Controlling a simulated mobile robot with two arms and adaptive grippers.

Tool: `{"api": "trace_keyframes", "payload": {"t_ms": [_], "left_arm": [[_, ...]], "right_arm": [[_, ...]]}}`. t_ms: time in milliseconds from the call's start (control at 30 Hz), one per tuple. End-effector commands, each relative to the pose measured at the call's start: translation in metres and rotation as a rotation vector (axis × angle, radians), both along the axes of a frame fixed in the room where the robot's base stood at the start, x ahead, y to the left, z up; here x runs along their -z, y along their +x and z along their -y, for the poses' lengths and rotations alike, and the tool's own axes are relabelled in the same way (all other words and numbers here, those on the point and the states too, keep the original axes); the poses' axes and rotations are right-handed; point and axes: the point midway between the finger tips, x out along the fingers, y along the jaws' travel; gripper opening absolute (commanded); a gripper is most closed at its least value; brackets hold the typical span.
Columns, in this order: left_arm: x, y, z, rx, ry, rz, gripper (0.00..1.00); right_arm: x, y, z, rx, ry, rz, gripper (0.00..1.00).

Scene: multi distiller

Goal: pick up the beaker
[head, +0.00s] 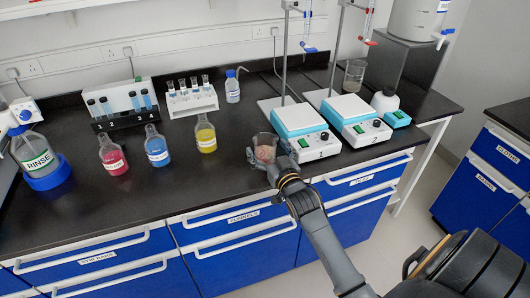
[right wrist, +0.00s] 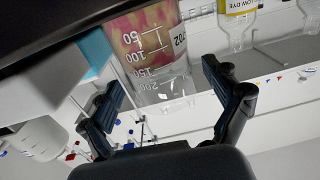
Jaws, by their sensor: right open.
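A clear glass beaker (head: 265,146) with pinkish-yellow mottled contents stands on the black bench, left of the first hot plate stirrer. My right gripper (head: 267,160) reaches in from the front edge and is at the beaker. In the right wrist view the beaker (right wrist: 155,60) appears upside down, with volume marks on its side. It lies between the spread fingers of the gripper (right wrist: 165,82), with visible gaps on both sides. My left gripper is not in view.
Two hot plate stirrers (head: 299,121) (head: 350,108) with stands are to the right. A yellow dye flask (head: 206,135), blue flask (head: 156,146) and red flask (head: 112,157) stand left. Another beaker (head: 354,76) is at the back. Bench in front of the flasks is clear.

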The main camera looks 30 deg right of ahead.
Motion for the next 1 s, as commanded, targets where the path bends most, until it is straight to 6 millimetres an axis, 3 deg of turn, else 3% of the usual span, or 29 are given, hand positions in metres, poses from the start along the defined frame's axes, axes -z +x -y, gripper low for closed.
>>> {"api": "trace_keyframes", "payload": {"t_ms": [133,367,700,1000], "left_arm": [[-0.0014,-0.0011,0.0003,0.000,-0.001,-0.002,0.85],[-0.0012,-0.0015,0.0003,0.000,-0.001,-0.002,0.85],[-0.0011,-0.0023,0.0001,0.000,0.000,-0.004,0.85],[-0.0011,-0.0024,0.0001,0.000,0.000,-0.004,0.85]], "right_arm": [[0.0005,0.0141,0.0021,0.000,0.001,-0.001,0.89],[0.0012,0.0151,0.0021,-0.001,0.001,-0.001,0.89],[0.0013,0.0148,0.0019,-0.001,0.001,-0.002,0.22],[-0.0004,0.0149,0.0018,-0.001,0.001,0.001,0.20]]}}
